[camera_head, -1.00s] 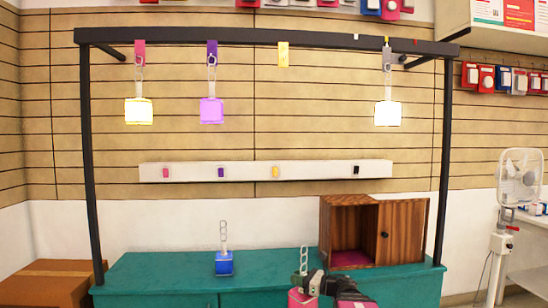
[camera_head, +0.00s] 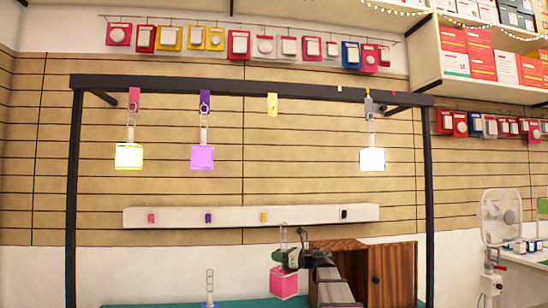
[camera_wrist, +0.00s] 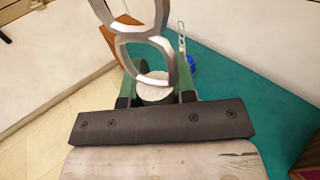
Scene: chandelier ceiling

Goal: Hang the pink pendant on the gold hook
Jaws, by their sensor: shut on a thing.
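The pink pendant (camera_head: 284,283) hangs upright from my gripper (camera_head: 291,260), which is shut on its upper part just below the chain links. In the wrist view, its silver links (camera_wrist: 146,42) rise between the green fingers, above a pale round top (camera_wrist: 157,92). The gold hook (camera_head: 272,105) is on the black overhead bar (camera_head: 240,87), with nothing hanging from it. It is well above my gripper and slightly to the left. The pendant is in front of the counter and left of the wooden cabinet.
Lit yellow (camera_head: 129,156), purple (camera_head: 202,156) and white (camera_head: 372,159) pendants hang from other hooks. A blue pendant (camera_wrist: 193,65) stands on the teal counter (camera_wrist: 235,85). The open wooden cabinet (camera_head: 388,270) is at right. Space below the gold hook is clear.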

